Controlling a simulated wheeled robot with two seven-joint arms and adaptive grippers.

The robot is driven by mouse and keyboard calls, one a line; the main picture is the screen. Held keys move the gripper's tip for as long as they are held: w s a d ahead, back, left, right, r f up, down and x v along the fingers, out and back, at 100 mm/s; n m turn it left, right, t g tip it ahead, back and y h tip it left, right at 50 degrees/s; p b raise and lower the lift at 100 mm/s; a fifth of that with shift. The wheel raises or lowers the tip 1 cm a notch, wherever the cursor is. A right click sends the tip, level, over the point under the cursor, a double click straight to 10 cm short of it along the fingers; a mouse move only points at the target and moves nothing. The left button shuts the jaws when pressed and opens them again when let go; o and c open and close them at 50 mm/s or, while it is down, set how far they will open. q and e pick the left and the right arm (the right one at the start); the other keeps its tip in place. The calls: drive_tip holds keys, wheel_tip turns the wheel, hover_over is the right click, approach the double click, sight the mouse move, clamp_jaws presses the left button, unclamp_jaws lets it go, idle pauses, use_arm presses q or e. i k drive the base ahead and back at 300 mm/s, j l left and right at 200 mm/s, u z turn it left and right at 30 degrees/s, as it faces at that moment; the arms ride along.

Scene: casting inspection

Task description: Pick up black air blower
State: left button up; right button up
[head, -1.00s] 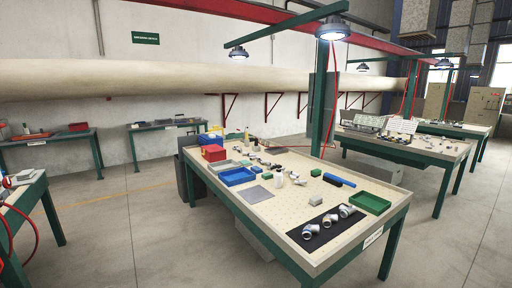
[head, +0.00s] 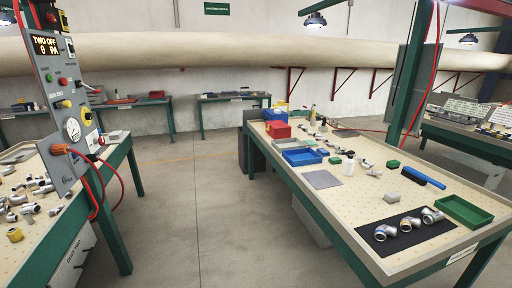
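I cannot make out a black air blower for certain in the head view; the small items on the middle workbench (head: 318,205) are too small to tell apart. Neither of my grippers is in view.
A left bench (head: 120,157) carries metal fittings, a grey control panel (head: 62,100) and red hoses (head: 97,197). The middle bench holds a blue tray (head: 302,157), green tray (head: 464,212) and black mat (head: 382,244). Open floor (head: 200,225) lies between the benches.

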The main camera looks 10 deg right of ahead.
sight(324, 119)
drive_tip(key=i+u, duration=0.3)
drive_tip(key=i, duration=2.05)
drive_tip(key=i+j+z, duration=0.15)
drive_tip(key=i, duration=0.65)
drive_tip(key=i+j, duration=0.1)
drive_tip(key=i, duration=0.65)
drive_tip(key=i+z, duration=0.35)
drive_tip(key=i+j+z, duration=0.1)
drive_tip(key=i+z, duration=0.2)
drive_tip(key=i, duration=0.15)
drive_tip(key=i+z, duration=0.25)
drive_tip(key=z, duration=0.2)
drive_tip(key=i+j+z, duration=0.15)
drive_tip(key=z, duration=0.3)
drive_tip(key=i+j+z, duration=0.15)
drive_tip(key=i+z, duration=0.2)
drive_tip(key=i+j+z, duration=0.35)
drive_tip(key=k+l, duration=0.05)
drive_tip(key=l, duration=0.05)
